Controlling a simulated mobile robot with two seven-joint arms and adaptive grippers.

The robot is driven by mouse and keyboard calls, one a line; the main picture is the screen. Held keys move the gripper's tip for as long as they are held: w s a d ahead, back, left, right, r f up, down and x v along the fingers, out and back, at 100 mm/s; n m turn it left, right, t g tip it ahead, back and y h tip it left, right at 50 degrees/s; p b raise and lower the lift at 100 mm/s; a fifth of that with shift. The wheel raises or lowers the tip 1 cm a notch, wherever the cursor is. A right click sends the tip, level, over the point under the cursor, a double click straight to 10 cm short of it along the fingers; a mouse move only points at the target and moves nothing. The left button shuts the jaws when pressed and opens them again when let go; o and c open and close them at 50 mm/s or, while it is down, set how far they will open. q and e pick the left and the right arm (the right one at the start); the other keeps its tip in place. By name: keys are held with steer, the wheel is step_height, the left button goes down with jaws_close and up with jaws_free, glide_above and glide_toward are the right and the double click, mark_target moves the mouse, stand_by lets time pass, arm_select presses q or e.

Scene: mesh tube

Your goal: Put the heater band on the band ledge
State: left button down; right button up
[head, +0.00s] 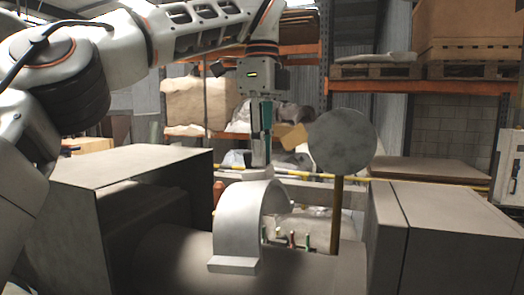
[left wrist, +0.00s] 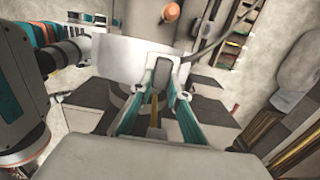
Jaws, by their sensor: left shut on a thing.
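The heater band (head: 238,222) looks like a pale grey half ring with flat feet. In the head view it stands arch-up at the middle, over the dark barrel (head: 180,258); I cannot tell whether they touch. My left gripper (head: 261,160) points down from above and is shut on the top of the band. In the left wrist view the band (left wrist: 118,58) lies beyond the teal fingers of my left gripper (left wrist: 160,92), with its grey lug between them. I cannot make out the band ledge with certainty.
A large dark box (head: 125,165) stands left of the barrel and another block (head: 455,240) stands right. A round grey disc on a post (head: 342,142) rises just right of my gripper. A yellow rail (head: 420,186) and loaded shelves (head: 430,87) are behind.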

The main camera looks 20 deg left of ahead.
mark_target(262, 172)
arm_select(q)
steer(key=shift+f+b, duration=1.4)
steer(key=shift+f, duration=0.2)
stand_by(1.7)
steer(key=shift+f+b, duration=0.6)
steer(key=shift+f, duration=0.05)
stand_by(0.9)
steer(key=shift+f+b, duration=0.7)
steer(key=shift+f, duration=0.2)
stand_by(0.9)
steer(key=shift+f, duration=0.3)
stand_by(0.4)
steer(key=shift+f+b, duration=0.35)
steer(key=shift+b, duration=0.1)
